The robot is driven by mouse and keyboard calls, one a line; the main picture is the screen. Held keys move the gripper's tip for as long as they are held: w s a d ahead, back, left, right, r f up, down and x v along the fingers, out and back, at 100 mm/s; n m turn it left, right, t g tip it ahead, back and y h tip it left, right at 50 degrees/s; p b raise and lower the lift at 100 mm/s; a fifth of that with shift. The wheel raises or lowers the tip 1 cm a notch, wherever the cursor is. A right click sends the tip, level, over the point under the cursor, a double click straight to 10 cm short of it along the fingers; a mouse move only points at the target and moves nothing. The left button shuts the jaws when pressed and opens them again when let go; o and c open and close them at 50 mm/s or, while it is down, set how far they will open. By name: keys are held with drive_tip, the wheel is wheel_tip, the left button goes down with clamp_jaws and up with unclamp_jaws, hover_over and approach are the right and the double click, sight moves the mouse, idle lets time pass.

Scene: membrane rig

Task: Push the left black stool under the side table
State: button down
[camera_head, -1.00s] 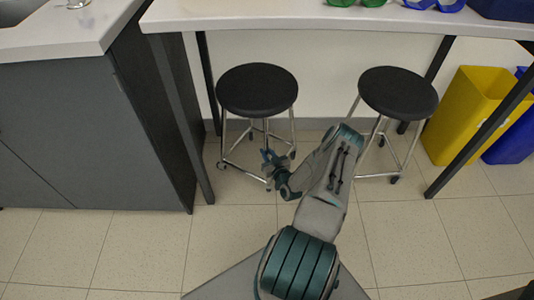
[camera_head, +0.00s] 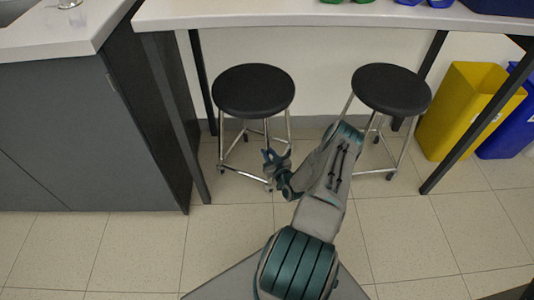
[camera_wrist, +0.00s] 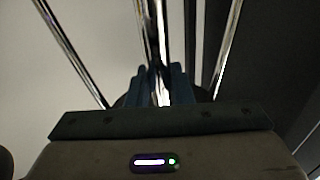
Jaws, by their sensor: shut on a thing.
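The left black stool (camera_head: 253,91) has a round black seat and chrome legs. It stands upright between the left cabinet and the right stool, with its feet behind the line of the side table's front feet. The side table (camera_head: 300,14) has a pale top and dark legs. My gripper (camera_head: 270,157) is low at the left stool's front right side. In the wrist view, my gripper's blue fingers (camera_wrist: 160,84) are shut around a chrome leg (camera_wrist: 162,35) of the stool. The exact contact is partly hidden.
The right black stool (camera_head: 391,90) stands beside my arm, which hides part of it. A grey cabinet (camera_head: 85,130) is on the left. Yellow (camera_head: 470,110) and blue (camera_head: 512,130) bins are on the right. The tiled floor in front is clear.

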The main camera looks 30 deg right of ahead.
drive_tip(key=shift+s+d, duration=0.25)
drive_tip(key=shift+s, duration=0.25)
drive_tip(key=shift+d, duration=0.15)
drive_tip(key=shift+s+d+b, duration=0.3)
drive_tip(key=shift+d+b, duration=0.25)
drive_tip(key=shift+d, duration=0.35)
drive_tip(key=c, duration=1.2)
unclamp_jaws()
